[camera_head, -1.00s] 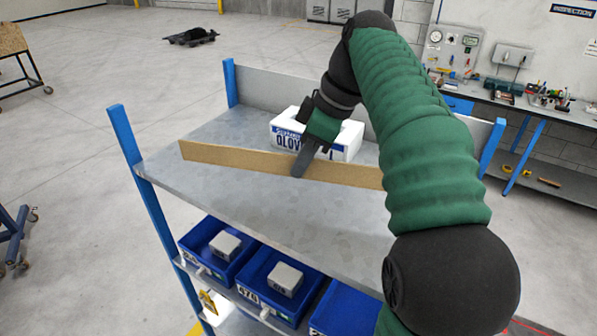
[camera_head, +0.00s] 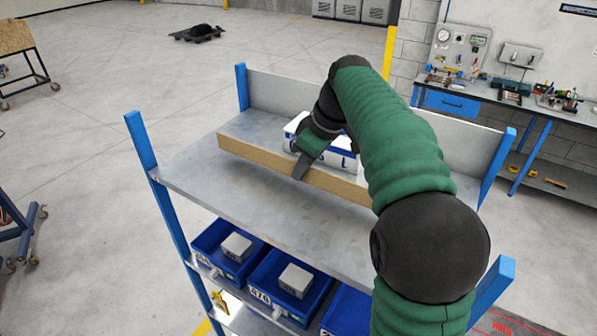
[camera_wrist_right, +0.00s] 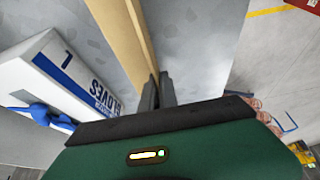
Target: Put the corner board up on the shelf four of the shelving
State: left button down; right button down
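The corner board (camera_head: 255,153) is a long tan strip over the top shelf (camera_head: 215,175) of the shelving, slanting down to the right, in front of the white glove box. My right gripper (camera_head: 300,170) points down at its middle, with its fingers close together on the board's edge. In the right wrist view the board (camera_wrist_right: 125,35) runs down to the two dark fingertips (camera_wrist_right: 158,90), which pinch its thin edge. The board's right part is hidden behind my arm. I cannot tell whether it touches the shelf surface. My left gripper is not in view.
The white glove box (camera_head: 345,158) stands right behind the board; it also shows in the right wrist view (camera_wrist_right: 65,75). Blue posts (camera_head: 143,145) rise at the shelf corners. Blue bins (camera_head: 225,255) with white boxes fill the shelf below. The top shelf's front part is clear.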

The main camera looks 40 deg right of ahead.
aim_at(293, 190)
jog(key=f, duration=0.1)
jog(key=f+p, duration=0.1)
jog(key=f, duration=0.1)
jog(key=shift+w+a+f, duration=0.15)
jog(key=shift+w+a, duration=0.05)
jog(key=shift+f, duration=0.1)
jog(key=shift+f, duration=0.1)
jog(key=c, duration=1.6)
grip_release()
jog(key=shift+c, duration=0.2)
jog(key=b+v, duration=0.1)
jog(key=v, duration=1.1)
